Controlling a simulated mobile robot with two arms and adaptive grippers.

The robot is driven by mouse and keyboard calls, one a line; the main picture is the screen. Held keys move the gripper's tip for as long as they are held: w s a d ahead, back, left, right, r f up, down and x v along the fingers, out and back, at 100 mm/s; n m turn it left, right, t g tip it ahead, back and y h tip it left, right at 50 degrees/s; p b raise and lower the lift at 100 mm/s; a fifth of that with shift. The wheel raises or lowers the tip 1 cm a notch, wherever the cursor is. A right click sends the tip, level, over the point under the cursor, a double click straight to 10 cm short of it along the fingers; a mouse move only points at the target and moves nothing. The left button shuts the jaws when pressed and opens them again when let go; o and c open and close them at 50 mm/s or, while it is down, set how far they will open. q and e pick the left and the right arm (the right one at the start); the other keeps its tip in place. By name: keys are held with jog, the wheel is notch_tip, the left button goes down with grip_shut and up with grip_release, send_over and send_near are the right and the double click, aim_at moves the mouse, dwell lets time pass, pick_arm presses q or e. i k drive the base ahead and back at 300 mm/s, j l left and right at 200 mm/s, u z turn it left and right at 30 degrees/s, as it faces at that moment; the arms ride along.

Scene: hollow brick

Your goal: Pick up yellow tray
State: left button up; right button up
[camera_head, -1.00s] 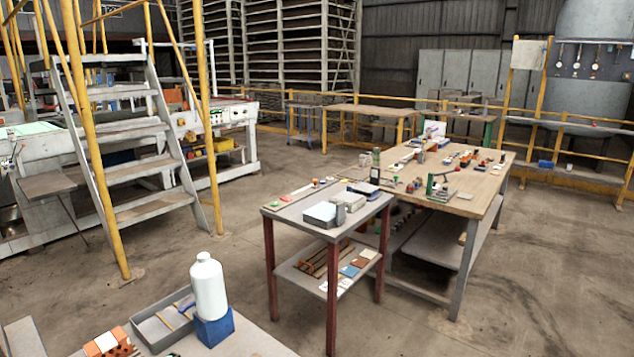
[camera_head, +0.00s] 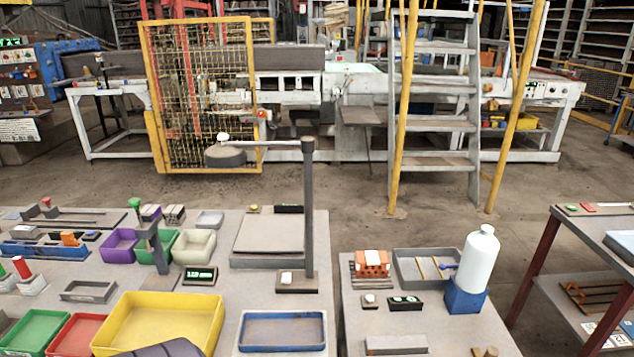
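The yellow tray (camera_head: 160,318) lies on the left-hand table near the bottom edge of the head view. It is a wide, shallow, open tray and looks empty. A dark grey rounded shape covers part of its front edge; I cannot tell what it is. Neither of my grippers shows in the head view.
Green (camera_head: 35,330) and red (camera_head: 78,335) trays stand left of the yellow tray. A blue-rimmed tray (camera_head: 283,331) lies to its right. Purple, green and cream bins and a digital display (camera_head: 200,275) stand behind it. A post stand (camera_head: 308,215) rises further right.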

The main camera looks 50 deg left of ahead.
aim_at(139, 319)
jog(key=u, duration=2.7)
jog(key=z, duration=0.25)
jog(key=i+j+z, duration=0.1)
jog(key=j+z, duration=0.8)
